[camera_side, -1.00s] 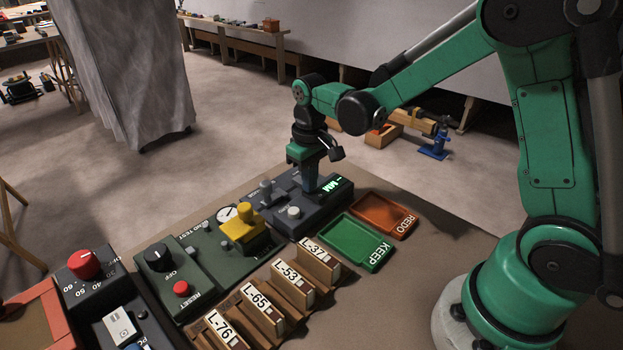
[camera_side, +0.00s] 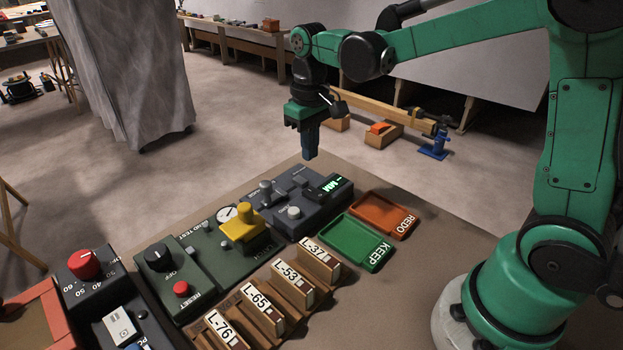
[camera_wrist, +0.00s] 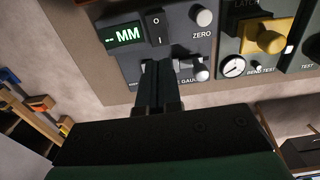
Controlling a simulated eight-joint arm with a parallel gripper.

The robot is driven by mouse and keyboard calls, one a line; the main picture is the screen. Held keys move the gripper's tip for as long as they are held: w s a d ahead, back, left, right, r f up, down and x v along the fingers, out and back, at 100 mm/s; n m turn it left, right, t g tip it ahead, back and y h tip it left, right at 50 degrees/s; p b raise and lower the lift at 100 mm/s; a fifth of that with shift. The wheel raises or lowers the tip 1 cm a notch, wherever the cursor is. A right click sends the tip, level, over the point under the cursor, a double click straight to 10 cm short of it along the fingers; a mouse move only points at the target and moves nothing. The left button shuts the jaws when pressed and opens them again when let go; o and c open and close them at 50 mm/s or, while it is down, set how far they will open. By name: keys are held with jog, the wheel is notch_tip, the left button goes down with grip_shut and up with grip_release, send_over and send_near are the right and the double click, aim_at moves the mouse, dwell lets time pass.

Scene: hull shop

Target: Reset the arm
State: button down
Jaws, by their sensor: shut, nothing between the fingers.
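My gripper (camera_side: 310,156) is shut and empty. In the side view it hangs pointing down, in the air above the far edge of the bench and the dark grey gauge box (camera_side: 310,212). In the wrist view the closed fingers (camera_wrist: 158,85) reach over the lower part of the gauge box (camera_wrist: 180,40). The gauge's green display shows dashes and "MM" in the wrist view (camera_wrist: 124,34). A rocker switch marked O and I (camera_wrist: 157,25) and a ZERO knob (camera_wrist: 204,17) sit beside it. The fingers hide part of the gauge's lower edge.
The green KEEP tray (camera_side: 345,242) and orange REDO tray (camera_side: 370,215) look empty. A bend test panel (camera_side: 207,245) with a yellow block (camera_side: 240,229) stands left of the gauge. Labelled wooden slots (camera_side: 290,275) line the front. Air above the bench is clear around my gripper.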

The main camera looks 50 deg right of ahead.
jog(key=shift+r, duration=0.1)
jog(key=s+a+r+t, duration=0.2)
jog(key=s+t, duration=0.5)
jog(key=s, duration=0.1)
jog(key=shift+s+a, duration=0.2)
jog(key=shift+s, duration=0.15)
